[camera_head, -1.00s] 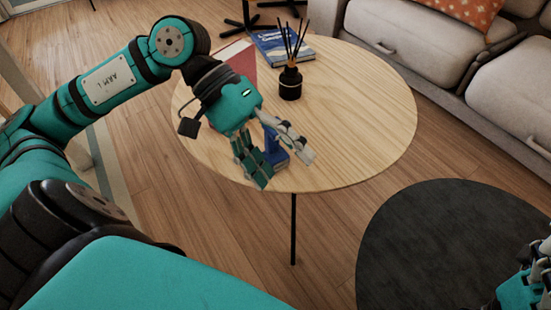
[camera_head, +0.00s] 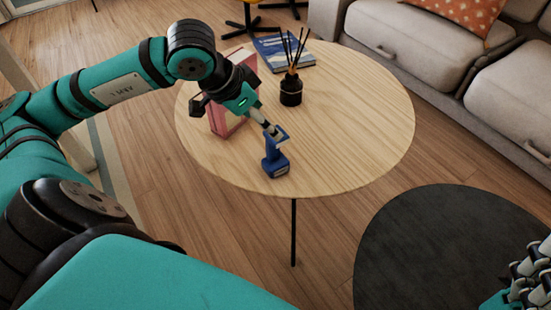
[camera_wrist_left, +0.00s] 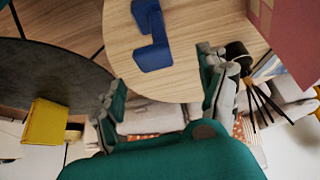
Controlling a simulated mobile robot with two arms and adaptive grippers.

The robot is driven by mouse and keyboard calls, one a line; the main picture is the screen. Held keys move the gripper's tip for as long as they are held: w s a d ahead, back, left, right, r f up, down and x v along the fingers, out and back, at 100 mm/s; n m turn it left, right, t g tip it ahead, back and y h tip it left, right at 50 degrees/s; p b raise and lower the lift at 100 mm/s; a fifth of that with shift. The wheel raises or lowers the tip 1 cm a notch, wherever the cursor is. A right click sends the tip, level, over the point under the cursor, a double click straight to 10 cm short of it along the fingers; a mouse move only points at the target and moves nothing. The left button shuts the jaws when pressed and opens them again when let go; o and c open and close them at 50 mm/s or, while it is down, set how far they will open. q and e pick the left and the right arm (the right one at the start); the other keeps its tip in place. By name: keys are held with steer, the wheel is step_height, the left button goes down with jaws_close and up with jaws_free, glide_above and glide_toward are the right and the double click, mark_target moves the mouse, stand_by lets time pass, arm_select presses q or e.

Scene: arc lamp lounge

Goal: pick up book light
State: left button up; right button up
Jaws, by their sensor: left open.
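The blue book light (camera_head: 275,165) stands near the front edge of the round wooden table, its square base toward the front and a bent frame-like head above. In the left wrist view the book light (camera_wrist_left: 153,50) shows at the top, beyond the fingers and apart from them. My left gripper (camera_head: 266,122) is just behind and above the book light's head in the head view; they overlap there, and contact cannot be told. In the wrist view its fingers are spread with nothing between them. My right gripper (camera_head: 522,275) is at the lower right corner, cut off and far from the table.
A dark reed diffuser (camera_head: 291,88) stands right of my left gripper. A pinkish-red book (camera_head: 222,122) is partly hidden behind my left wrist. A blue book (camera_head: 283,52) lies at the back. The right half of the table (camera_head: 360,120) is clear.

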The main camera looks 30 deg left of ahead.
arm_select(q)
steer(key=x, duration=0.6)
steer(key=shift+s+d+f+b, duration=0.1)
steer(key=shift+d+f+b, duration=0.25)
steer(key=shift+f, duration=0.1)
jaws_close()
